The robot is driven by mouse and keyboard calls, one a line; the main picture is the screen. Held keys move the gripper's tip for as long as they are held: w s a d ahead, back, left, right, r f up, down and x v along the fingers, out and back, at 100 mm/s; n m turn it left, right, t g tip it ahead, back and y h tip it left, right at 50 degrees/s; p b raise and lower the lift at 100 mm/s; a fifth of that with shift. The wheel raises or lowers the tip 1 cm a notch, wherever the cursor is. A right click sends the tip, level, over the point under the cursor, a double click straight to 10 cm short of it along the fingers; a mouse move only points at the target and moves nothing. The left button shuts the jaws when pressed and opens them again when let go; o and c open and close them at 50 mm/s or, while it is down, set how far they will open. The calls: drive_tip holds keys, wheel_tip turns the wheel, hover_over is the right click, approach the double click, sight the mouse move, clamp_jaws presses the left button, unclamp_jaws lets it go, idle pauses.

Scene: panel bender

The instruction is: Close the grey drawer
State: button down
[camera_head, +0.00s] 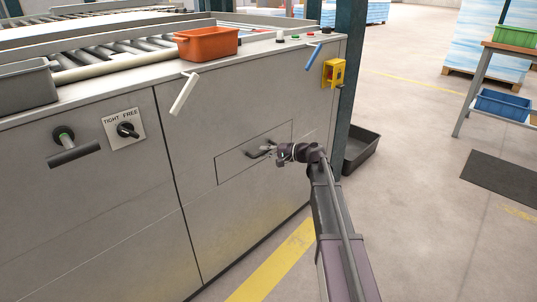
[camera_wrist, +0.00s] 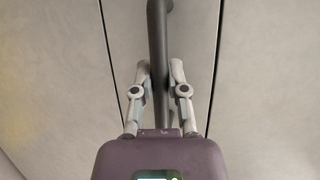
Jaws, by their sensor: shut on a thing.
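The grey drawer (camera_head: 230,168) is a rectangular panel in the front of the grey machine, low on its right part. Its face looks flush or nearly flush with the surrounding front; a small gap cannot be told. It has a dark bar handle (camera_head: 256,152). My gripper (camera_head: 269,150) is at the handle, reaching in from the right. In the wrist view the handle (camera_wrist: 157,45) runs upright between the two fingers of my gripper (camera_wrist: 160,75), which are shut on it. The drawer face (camera_wrist: 125,40) lies behind, between two dark seams.
On the machine top stand an orange bin (camera_head: 207,44) and a grey bin (camera_head: 27,88). A white lever (camera_head: 184,93), a blue lever (camera_head: 313,56) and a yellow box (camera_head: 334,72) stick out from the front. A dark bin (camera_head: 360,150) sits on the floor.

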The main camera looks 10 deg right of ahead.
drive_tip(key=shift+w+a, duration=0.1)
drive_tip(key=shift+w, duration=0.1)
drive_tip(key=c, duration=0.6)
unclamp_jaws()
drive_tip(key=shift+c, duration=0.2)
drive_tip(key=s+a+f+n+g+h+p, duration=0.1)
drive_tip(key=s+f+n+g+h+p, duration=0.2)
drive_tip(key=s, duration=0.7)
drive_tip(key=s+a+f+n+g+h+p, duration=0.1)
drive_tip(key=s+f+n+g+h+p, duration=0.2)
drive_tip(key=s, duration=0.6)
drive_tip(key=s+d+n+g+h+p, duration=0.1)
drive_tip(key=s+d+g+h+p, duration=0.2)
drive_tip(key=s+h, duration=0.75)
wheel_tip(320, 180, up, 38)
drive_tip(key=s+d+y+p, duration=0.1)
drive_tip(key=s+y+p, duration=0.1)
drive_tip(key=p, duration=3.5)
drive_tip(key=shift+s+d+f+t+y+p, duration=0.15)
drive_tip(key=shift+s+f+t+y+p, duration=0.1)
drive_tip(key=shift+s+t+y+p, duration=0.15)
